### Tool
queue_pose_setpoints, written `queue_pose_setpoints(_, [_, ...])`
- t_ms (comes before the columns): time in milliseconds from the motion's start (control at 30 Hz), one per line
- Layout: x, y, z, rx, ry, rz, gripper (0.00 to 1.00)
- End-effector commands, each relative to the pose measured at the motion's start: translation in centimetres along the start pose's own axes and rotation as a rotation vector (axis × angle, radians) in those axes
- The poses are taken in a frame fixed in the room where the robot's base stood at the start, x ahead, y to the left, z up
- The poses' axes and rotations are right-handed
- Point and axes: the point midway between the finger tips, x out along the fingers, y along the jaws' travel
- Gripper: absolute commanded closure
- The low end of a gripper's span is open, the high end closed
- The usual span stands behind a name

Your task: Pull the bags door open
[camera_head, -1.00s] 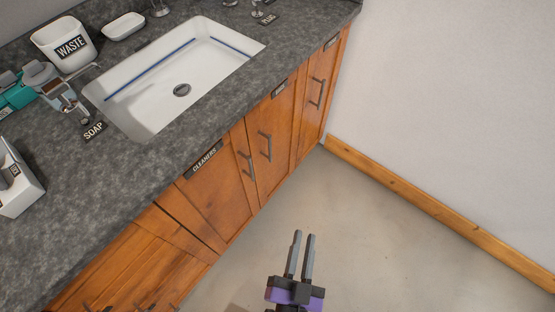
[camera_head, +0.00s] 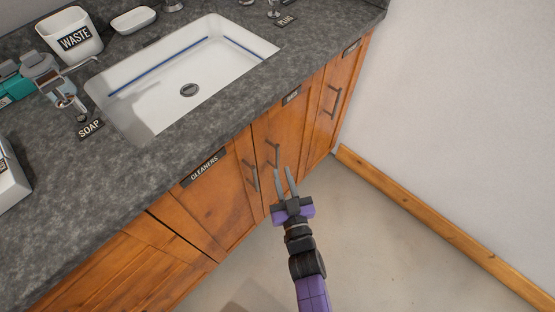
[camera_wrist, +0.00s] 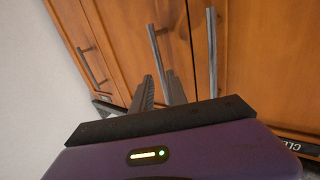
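The bags door (camera_head: 291,121) is the middle wooden door under the counter; its small label (camera_head: 292,95) is hard to read. It is closed, with a dark grey vertical bar handle (camera_head: 271,154). My gripper (camera_head: 283,171) is open and empty, its fingers pointing at the door just below and right of this handle. In the wrist view, the bags handle (camera_wrist: 157,46) ends right by the two fingertips (camera_wrist: 160,76); I cannot tell if they touch it. The cleaners door handle (camera_wrist: 212,52) stands close beside it.
The cleaners door (camera_head: 219,196) adjoins on the left, its handle (camera_head: 251,176) near the bags handle. Another closed door with a handle (camera_head: 336,101) is on the right, near the white wall (camera_head: 455,90). The counter (camera_head: 130,178) overhangs above. The floor (camera_head: 390,245) is clear.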

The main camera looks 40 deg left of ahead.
Motion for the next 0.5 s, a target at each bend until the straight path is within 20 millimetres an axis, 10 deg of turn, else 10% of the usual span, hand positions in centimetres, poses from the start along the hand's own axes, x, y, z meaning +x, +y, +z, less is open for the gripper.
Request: queue_pose_setpoints(500, [5.4,-0.1,0.2,0.0,0.0,-0.003,0.81])
